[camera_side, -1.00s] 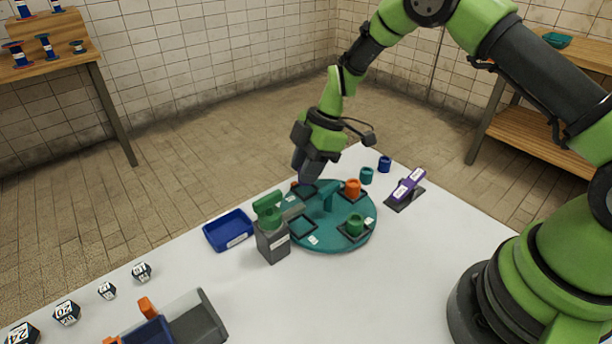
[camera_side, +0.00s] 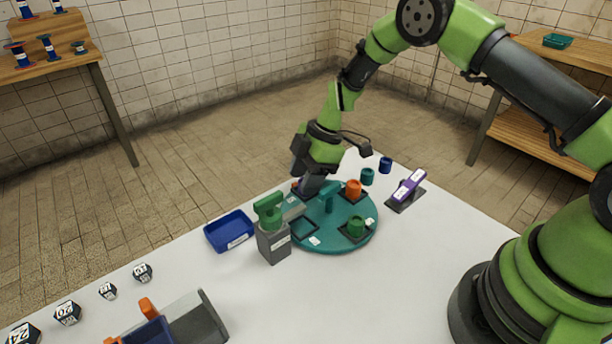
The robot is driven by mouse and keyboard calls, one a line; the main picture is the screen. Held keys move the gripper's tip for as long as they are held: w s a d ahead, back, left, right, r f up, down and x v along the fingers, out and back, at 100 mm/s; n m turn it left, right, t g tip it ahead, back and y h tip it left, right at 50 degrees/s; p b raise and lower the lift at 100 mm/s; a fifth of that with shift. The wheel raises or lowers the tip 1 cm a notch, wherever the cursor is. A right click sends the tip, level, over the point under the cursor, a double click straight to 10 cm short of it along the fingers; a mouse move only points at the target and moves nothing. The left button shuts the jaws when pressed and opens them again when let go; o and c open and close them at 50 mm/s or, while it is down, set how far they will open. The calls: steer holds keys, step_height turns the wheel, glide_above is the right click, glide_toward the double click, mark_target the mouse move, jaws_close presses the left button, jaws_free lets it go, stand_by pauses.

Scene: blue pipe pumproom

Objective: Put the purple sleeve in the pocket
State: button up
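A teal turntable (camera_side: 340,245) with dark square pockets stands on the white table. An orange sleeve (camera_side: 353,188) and a green sleeve (camera_side: 355,226) sit on it. An empty-looking pocket (camera_side: 304,228) shows at its front left. My gripper (camera_side: 305,187) points down over the turntable's back left edge, by a small orange thing that is mostly hidden. I cannot make out the fingertips or anything between them.
A grey block with a green handle (camera_side: 271,235) stands at the turntable's front left, beside a blue tray (camera_side: 229,231). Teal (camera_side: 367,176) and blue (camera_side: 385,164) cups stand behind the turntable. Numbered dark blocks (camera_side: 68,313) line the left edge. The front right tabletop is clear.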

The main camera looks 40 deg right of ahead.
steer(key=shift+s+a+f+g, duration=0.1)
steer(key=shift+s+f+g, duration=0.2)
steer(key=shift+s+f, duration=0.25)
steer(key=shift+r, duration=0.25)
steer(key=s+d+r+m+t, duration=0.1)
steer(key=s+d+r+m, duration=0.1)
steer(key=r, duration=0.8)
steer(key=s+d+r+m, duration=0.2)
steer(key=r, duration=0.7)
steer(key=s+r+m+t, duration=0.1)
steer(key=s+r+m, duration=0.2)
steer(key=s+m, duration=0.2)
steer(key=s+a+r+m+t+h, duration=0.1)
steer(key=s+r+m+t, duration=0.1)
steer(key=s+m, duration=0.3)
steer(key=s+r+m+t+h, duration=0.1)
steer(key=s+r+m, duration=0.3)
steer(key=s, duration=0.7)
steer(key=shift+a+r+m+t, duration=0.25)
steer(key=shift+a+m+t, duration=0.1)
steer(key=shift+m+t, duration=0.2)
